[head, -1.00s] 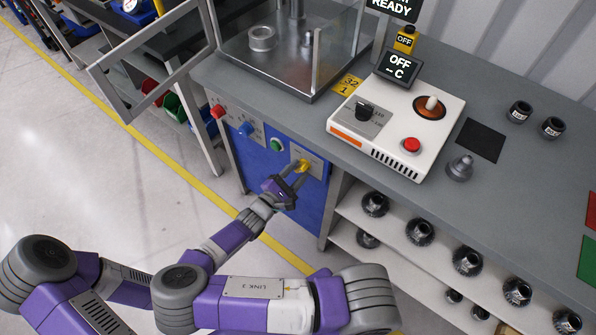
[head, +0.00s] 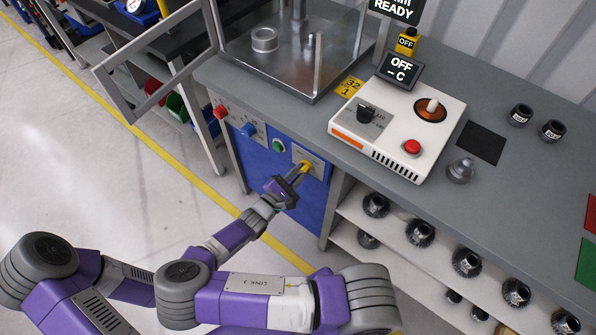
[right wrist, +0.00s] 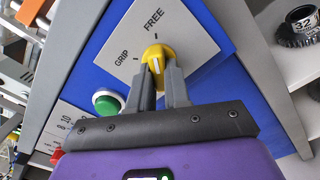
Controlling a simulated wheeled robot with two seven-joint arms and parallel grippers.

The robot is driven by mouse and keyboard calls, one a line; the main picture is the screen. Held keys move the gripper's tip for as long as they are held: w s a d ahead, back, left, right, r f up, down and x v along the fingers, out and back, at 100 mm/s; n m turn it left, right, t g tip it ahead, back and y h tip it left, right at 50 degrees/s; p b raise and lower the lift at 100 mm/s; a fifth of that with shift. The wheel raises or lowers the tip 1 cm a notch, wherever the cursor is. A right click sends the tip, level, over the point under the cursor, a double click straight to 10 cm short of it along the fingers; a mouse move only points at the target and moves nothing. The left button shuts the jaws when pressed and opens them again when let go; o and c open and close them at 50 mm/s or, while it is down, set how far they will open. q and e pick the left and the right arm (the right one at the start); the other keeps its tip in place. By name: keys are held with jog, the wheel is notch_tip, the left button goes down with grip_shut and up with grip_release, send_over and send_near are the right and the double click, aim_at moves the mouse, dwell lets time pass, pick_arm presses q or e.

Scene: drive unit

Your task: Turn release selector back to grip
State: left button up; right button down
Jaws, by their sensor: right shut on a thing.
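The release selector is a yellow knob (right wrist: 158,57) on a light plate (right wrist: 182,36) printed GRIP to its left and FREE above it. In the head view the knob (head: 305,166) sits on the blue front panel below the bench top. My right gripper (right wrist: 162,78) is shut on the knob, with one grey finger on each side of it. In the head view the right gripper (head: 298,174) reaches up to the knob from the lower left. A white mark shows on the knob, but its exact direction is hard to read. My left gripper is not in view.
A green button (head: 279,145), a blue knob (head: 248,130) and a red knob (head: 220,111) lie left of the selector. A white control box (head: 395,128) stands on the bench above. Shelves with several dark tool holders (head: 420,233) are at the right.

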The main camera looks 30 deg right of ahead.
jog(key=n+p, duration=0.4)
jog(key=p, duration=0.1)
jog(key=shift+s+r+n, duration=0.1)
jog(key=shift+s+n, duration=0.05)
jog(key=shift+n, duration=0.25)
jog(key=shift+n+p, duration=0.85)
jog(key=shift+n, duration=0.05)
jog(key=n+p, duration=0.3)
jog(key=n, duration=0.5)
jog(key=shift+s+d, duration=0.1)
jog(key=shift+s, duration=0.05)
jog(key=shift+n, duration=0.5)
jog(key=c, duration=1.1)
grip_release()
jog(key=shift+p+v, duration=0.3)
jog(key=shift+v, duration=3.5)
